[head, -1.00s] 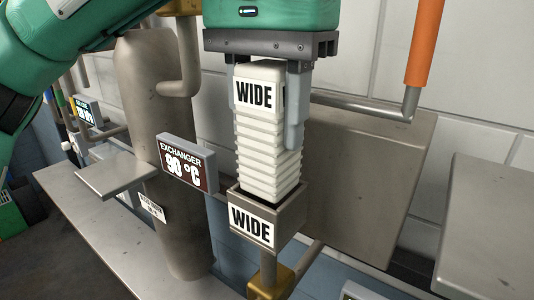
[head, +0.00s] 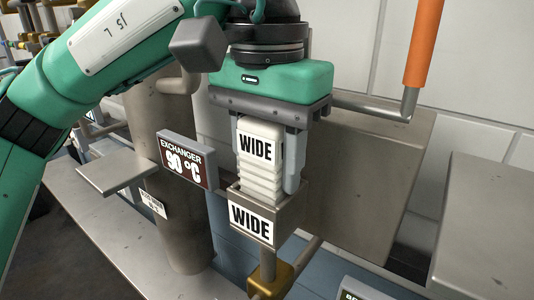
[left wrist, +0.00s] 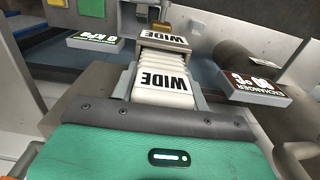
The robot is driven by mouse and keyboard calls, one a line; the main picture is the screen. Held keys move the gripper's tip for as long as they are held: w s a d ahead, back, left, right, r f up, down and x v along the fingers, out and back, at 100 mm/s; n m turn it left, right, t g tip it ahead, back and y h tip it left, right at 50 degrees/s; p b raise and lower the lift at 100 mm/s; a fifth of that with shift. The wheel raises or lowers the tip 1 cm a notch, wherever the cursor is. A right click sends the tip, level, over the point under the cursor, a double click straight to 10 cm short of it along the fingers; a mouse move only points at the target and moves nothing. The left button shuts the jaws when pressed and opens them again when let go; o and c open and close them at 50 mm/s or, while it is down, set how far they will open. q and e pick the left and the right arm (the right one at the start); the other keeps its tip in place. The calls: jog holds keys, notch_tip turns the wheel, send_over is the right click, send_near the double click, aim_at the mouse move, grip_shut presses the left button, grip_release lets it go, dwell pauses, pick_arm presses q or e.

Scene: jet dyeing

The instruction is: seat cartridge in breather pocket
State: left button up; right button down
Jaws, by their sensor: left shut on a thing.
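The cartridge (head: 262,150) is a white ribbed block labelled WIDE. It stands upright with its lower part inside the breather pocket (head: 290,213), a grey open-topped box also labelled WIDE; how deep its base sits is hidden by the walls. My left gripper (head: 268,178) points down from above and is shut on the cartridge, one finger on each side, fingertips close to the pocket rim. In the left wrist view the cartridge (left wrist: 165,82) shows between the fingers, with the pocket (left wrist: 165,40) beyond it. My right gripper is not in view.
An exchanger sign (head: 187,160) reading 90 °C is just left of the pocket, by a grey cylinder (head: 180,228). A grey box panel (head: 365,185) stands behind right. An orange-sleeved pipe (head: 424,40) hangs at upper right. A brass fitting (head: 268,275) is below the pocket.

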pick_arm(q)
jog(key=o, duration=1.1)
jog(key=shift+c, duration=0.2)
jog(key=shift+r, duration=0.1)
jog(key=shift+r, duration=0.5)
notch_tip(320, 180, up, 11)
